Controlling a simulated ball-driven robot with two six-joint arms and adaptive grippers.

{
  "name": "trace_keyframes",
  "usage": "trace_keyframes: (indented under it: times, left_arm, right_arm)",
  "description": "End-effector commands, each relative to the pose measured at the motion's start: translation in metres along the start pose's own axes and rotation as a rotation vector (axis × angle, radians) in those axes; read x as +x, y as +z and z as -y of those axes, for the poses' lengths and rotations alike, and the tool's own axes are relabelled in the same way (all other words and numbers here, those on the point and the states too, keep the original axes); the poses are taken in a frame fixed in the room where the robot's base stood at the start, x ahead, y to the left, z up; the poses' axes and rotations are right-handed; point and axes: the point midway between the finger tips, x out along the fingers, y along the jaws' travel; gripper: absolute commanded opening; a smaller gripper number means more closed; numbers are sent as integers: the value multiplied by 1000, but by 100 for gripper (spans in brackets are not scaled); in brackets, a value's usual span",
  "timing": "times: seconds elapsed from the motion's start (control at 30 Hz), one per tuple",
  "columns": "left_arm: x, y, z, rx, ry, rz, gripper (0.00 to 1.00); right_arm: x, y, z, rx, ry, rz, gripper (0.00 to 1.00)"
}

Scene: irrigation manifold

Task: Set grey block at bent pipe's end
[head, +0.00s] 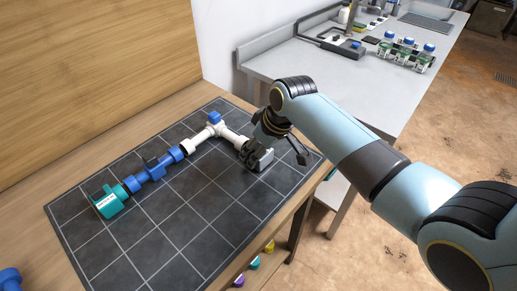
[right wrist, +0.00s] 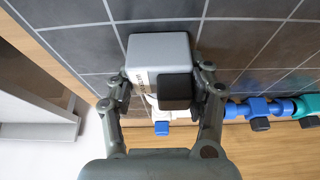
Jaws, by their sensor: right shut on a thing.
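The grey block (head: 263,161) is at the right end of the white bent pipe (head: 228,133), on or just above the dark tiled mat. The right wrist view shows the grey block (right wrist: 160,48) with a label and a black square part, between the two fingers of my right gripper (right wrist: 160,88). My right gripper (head: 258,150) is shut on the block. The bent pipe (right wrist: 150,104) is partly hidden behind the block there, so I cannot tell whether they touch. My left gripper is not in view.
The pipe line continues left through blue fittings (head: 153,169) to a teal piece (head: 110,201) on the dark mat (head: 190,225). The mat's front is clear. A blue object (head: 10,279) shows at the lower left. A grey side table (head: 330,80) holds green-and-white assemblies (head: 405,52).

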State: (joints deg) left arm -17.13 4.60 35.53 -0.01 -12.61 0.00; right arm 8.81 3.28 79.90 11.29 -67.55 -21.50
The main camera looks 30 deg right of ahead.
Motion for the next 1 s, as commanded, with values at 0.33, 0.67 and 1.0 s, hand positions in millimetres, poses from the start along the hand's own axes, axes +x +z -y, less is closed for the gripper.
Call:
trace_keyframes:
  times: [0.33, 0.67, 1.0]
  left_arm:
    - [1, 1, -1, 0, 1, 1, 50]
    - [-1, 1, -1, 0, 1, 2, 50]
    - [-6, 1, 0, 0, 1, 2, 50]
  right_arm:
    - [2, 1, 0, 0, 0, 1, 76]
    - [-7, 0, 0, 0, 1, 0, 76]
    - [-78, -1, -1, -2, 3, -2, 76]
